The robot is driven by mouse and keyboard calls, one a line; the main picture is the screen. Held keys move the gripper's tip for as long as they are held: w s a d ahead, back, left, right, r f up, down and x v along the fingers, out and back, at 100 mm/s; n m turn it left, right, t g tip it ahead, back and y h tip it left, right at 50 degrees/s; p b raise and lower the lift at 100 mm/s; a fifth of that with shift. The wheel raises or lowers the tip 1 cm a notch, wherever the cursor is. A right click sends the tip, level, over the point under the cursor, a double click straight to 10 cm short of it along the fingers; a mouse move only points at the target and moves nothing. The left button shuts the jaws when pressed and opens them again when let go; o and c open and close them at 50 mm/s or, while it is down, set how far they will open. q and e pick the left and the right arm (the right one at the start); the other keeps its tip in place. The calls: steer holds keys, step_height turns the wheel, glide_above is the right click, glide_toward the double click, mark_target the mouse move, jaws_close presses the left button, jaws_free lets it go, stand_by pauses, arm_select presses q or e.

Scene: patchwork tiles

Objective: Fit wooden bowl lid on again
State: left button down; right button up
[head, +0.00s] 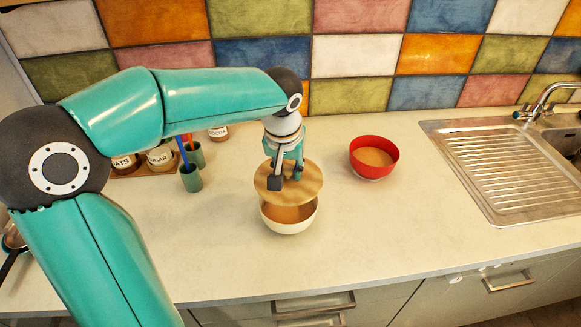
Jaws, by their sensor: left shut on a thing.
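A round wooden lid (309,186) is held by my left gripper (287,181), which is shut on it at its top. The lid hangs above a cream bowl (290,226) with brownish contents, shifted slightly toward the back. The bowl's front opening shows below the lid, and its back rim is hidden. Whether the lid touches the back rim I cannot tell. My right gripper is not in view.
A red bowl (373,157) with similar contents stands to the right. Labelled jars (160,158) and green cups (191,178) stand at the left behind my arm. A sink with drainer (510,165) is at the right. The front counter is clear.

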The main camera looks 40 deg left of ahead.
mark_target(287, 180)
arm_select(q)
steer(key=shift+f+b, duration=2.25)
steer(key=shift+f, duration=0.45)
steer(key=shift+f+b, duration=0.85)
steer(key=shift+b, duration=0.2)
steer(key=c, duration=0.8)
jaws_free()
steer(key=shift+r, duration=0.1)
steer(key=v, duration=1.1)
steer(key=shift+w+r, duration=0.1)
steer(key=shift+d+r, duration=0.1)
steer(key=shift+r, duration=0.25)
